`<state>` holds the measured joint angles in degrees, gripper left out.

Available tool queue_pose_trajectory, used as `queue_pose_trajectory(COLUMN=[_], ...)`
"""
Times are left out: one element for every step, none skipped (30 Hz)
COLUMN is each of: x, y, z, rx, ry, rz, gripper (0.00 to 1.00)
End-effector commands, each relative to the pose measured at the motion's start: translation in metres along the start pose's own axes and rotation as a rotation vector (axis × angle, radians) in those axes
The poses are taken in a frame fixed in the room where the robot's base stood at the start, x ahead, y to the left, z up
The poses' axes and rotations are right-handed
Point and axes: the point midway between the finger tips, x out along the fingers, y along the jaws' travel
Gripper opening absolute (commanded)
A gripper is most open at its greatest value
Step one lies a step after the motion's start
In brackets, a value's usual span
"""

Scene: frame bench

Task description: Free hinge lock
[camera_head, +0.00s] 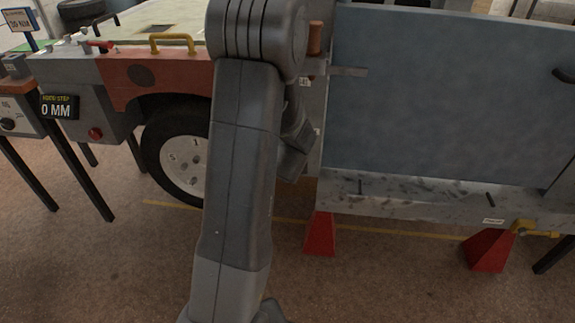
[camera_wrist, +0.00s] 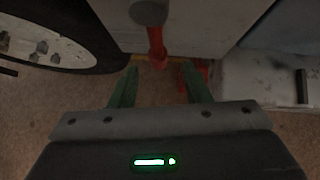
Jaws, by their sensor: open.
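A red lever (camera_wrist: 157,48) hangs from a round grey pivot (camera_wrist: 149,12) on a pale panel in the wrist view; it looks like the hinge lock, but I cannot be sure. My gripper (camera_wrist: 160,86) is open, with its two green fingers apart and nothing between them. The red lever is ahead of the fingertips, roughly in line with the gap, and I see no contact. In the head view my arm covers this spot, so the lever and fingertips are hidden there. A large blue-grey door panel (camera_head: 440,95) stands right of my arm.
A wheel (camera_head: 185,155) is left of my arm, and it also shows in the wrist view (camera_wrist: 50,40). Red stands (camera_head: 320,236) are under the grey sill (camera_head: 400,196). A yellow handle (camera_head: 172,40) is on top of the frame. Open floor lies in front.

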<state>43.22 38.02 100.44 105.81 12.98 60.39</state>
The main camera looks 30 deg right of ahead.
Motion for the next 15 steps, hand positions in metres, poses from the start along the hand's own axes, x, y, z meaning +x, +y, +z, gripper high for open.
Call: queue_pose_trajectory(x=[-0.016,-0.022,-0.031,-0.037,-0.043,-0.05,-0.055,-0.059,-0.065,-0.068,-0.071,-0.074,-0.076,-0.078,-0.079], y=[-0.001,-0.001,-0.001,-0.001,-0.001,-0.001,-0.001,-0.001,-0.001,-0.001,-0.001,-0.001,-0.001,-0.001,-0.001], z=[0.004,0.003,0.003,0.003,0.003,0.003,0.003,0.002,0.003,0.002,0.002,0.001,0.001,0.001,0.001], rx=[0.001,0.001,0.0,0.001,0.001,0.0,0.0,-0.001,0.0,0.001,0.002,0.001,0.001,0.0,0.0], ry=[-0.002,-0.002,-0.002,-0.002,-0.001,-0.002,-0.001,0.0,-0.001,-0.001,0.0,0.001,0.0,0.0,0.0], rz=[-0.002,-0.002,-0.002,-0.002,-0.002,-0.002,-0.002,-0.002,-0.002,-0.002,-0.002,-0.002,-0.002,-0.002,-0.002], gripper=[0.43,0.43,0.43,0.43,0.43,0.43,0.43,0.43,0.43,0.43,0.43,0.43,0.43,0.43,0.43])
